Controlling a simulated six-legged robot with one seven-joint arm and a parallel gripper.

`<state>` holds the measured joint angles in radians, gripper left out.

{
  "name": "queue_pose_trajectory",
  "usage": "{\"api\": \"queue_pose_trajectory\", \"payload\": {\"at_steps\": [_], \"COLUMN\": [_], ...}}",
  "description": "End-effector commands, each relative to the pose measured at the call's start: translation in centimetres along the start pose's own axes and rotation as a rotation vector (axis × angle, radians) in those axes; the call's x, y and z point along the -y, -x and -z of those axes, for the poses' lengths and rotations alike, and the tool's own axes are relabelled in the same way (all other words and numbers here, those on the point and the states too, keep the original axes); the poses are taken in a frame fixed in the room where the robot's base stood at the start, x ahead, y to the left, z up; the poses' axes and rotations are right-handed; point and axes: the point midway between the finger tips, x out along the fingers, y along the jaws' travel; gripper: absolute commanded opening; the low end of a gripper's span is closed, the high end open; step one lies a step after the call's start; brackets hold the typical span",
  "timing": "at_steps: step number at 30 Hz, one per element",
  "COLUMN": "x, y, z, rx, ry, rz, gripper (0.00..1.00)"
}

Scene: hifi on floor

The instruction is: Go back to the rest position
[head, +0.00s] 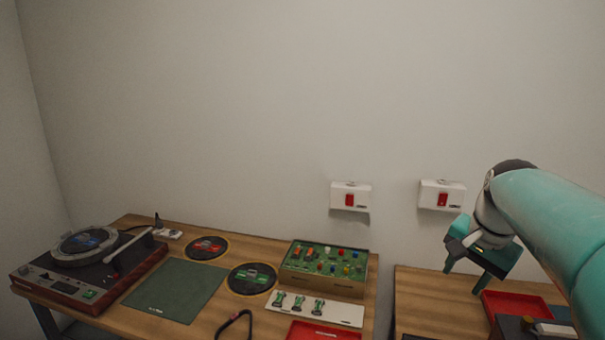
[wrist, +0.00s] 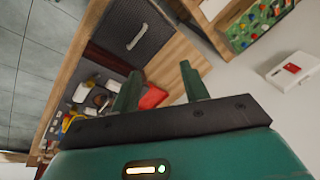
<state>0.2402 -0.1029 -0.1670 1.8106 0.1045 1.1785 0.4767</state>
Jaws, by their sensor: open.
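My gripper (head: 465,274) is at the right in the head view, with my teal arm coming in from the right edge. It points down above the right-hand table (head: 420,299) near a red tray (head: 508,302). The two green fingers also show in the wrist view (wrist: 158,88). They are apart, with nothing between them. Beyond them in the wrist view lie a red tray (wrist: 153,96) and small items too cluttered to name.
A left table holds a turntable (head: 88,262), a green mat (head: 176,290), two records (head: 207,248) (head: 252,279) and a green board with knobs (head: 326,261). Two white wall boxes with red switches (head: 350,196) (head: 442,195) hang behind. A gap separates the tables.

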Motion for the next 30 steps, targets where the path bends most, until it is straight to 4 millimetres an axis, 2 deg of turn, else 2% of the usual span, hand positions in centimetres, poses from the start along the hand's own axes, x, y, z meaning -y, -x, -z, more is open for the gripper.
{"api": "queue_pose_trajectory", "payload": {"at_steps": [1,6,12,15,18,21,29,30], "x": [0.2,0.3,-1.1,-2.1,-3.0,-3.5,-3.6,-3.6], "y": [0.4,0.4,-0.7,-1.6,-2.5,-3.0,-3.2,-3.2], "z": [-2.4,-9.4,-17.1,-20.3,-22.3,-23.3,-23.5,-23.5], "rx": [-0.01,-0.053,-0.121,-0.155,-0.181,-0.198,-0.2,-0.2], "ry": [0.072,0.324,0.623,0.756,0.85,0.901,0.913,0.913], "rz": [0.015,0.053,0.084,0.091,0.093,0.094,0.093,0.093], "gripper": [0.45,0.45,0.45,0.45,0.45,0.45,0.45,0.39]}}
